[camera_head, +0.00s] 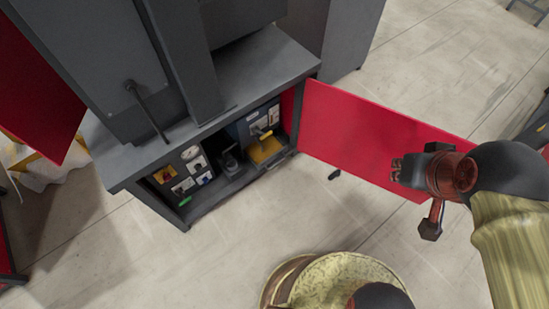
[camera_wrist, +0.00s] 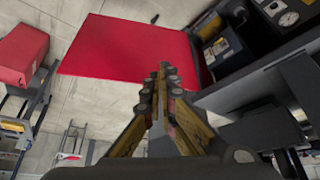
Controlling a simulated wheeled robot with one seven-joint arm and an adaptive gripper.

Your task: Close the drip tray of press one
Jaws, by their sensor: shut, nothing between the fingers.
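A grey machine (camera_head: 255,65) stands at upper left in the head view, with an open compartment in its base. I cannot tell whether it is press one, and I cannot pick out a drip tray for certain. A red door panel (camera_head: 350,125) stands swung open at the right side of the compartment. It also shows in the wrist view (camera_wrist: 115,50). My gripper (camera_head: 402,170) is at the outer right part of the red panel. In the wrist view my gripper (camera_wrist: 168,72) is shut and empty, its tips over the panel's lower edge. I cannot tell whether it touches the panel.
Inside the compartment are a yellow block (camera_head: 265,150), dials (camera_head: 197,163) and small switches. Another red panel (camera_head: 35,85) hangs open at far left. A small dark object (camera_head: 334,174) lies on the floor. The pale floor (camera_head: 150,250) in front is mostly clear.

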